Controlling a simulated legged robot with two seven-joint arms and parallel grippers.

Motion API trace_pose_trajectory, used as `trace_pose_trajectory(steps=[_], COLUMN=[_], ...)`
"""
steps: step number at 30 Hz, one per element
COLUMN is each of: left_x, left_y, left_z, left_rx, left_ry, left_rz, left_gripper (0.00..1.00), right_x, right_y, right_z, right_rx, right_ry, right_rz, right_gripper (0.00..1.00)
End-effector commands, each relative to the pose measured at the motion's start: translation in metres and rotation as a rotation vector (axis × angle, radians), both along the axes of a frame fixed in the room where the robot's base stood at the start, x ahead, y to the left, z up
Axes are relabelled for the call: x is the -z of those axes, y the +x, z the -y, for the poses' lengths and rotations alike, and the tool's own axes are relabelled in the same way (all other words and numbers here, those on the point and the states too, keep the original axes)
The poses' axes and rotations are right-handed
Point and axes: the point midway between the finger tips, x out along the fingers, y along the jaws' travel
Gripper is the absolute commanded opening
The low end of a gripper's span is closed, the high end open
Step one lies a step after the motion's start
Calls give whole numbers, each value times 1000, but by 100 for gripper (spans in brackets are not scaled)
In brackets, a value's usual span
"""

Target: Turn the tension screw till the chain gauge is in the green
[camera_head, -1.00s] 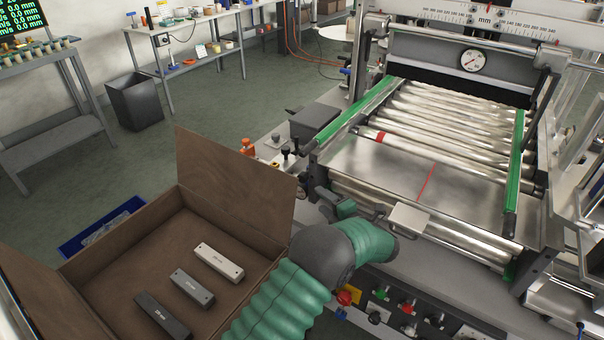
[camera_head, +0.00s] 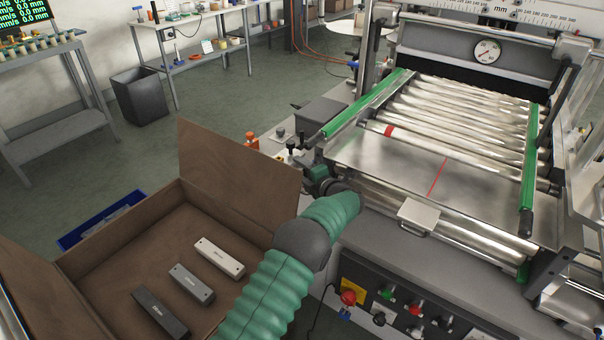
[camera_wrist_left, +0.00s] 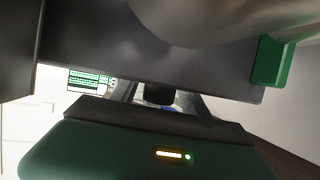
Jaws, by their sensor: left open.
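A round white dial gauge (camera_head: 487,51) sits on the dark panel at the back of the roller machine; its needle and any green zone are too small to read. My left gripper (camera_head: 318,178) is at the left front corner of the roller bed, beside small black knobs (camera_head: 291,150). I cannot tell which knob, if any, is the tension screw. In the left wrist view the jaws (camera_wrist_left: 158,98) are open, with a dark blunt thing showing between them; I cannot tell if they touch it. My right gripper is out of view.
A brown open box (camera_head: 150,255) with several bars in it stands at the left front. Buttons and a red knob (camera_head: 348,298) line the machine's front panel. A green side rail (camera_head: 370,103) runs along the rollers. A metal plate (camera_head: 418,215) juts from the front.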

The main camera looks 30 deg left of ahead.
Motion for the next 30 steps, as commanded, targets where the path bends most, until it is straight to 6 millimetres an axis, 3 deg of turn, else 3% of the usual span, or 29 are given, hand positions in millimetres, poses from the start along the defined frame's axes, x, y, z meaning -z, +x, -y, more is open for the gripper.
trace_pose_trajectory(steps=[7, 19, 25, 30], left_x=[0, 1, 6, 10], left_y=[0, 0, 0, 0], left_z=[-1, 0, 0, -1], left_rx=[0, 0, 0, 0], left_ry=[0, -1, 29, 224], left_rz=[0, 0, -1, 13], left_gripper=[52, 0, 0, 0], right_x=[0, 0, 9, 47], right_y=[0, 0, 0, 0], right_z=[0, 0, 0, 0], right_rx=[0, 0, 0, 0], right_ry=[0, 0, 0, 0], right_rz=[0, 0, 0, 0], right_gripper=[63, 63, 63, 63])
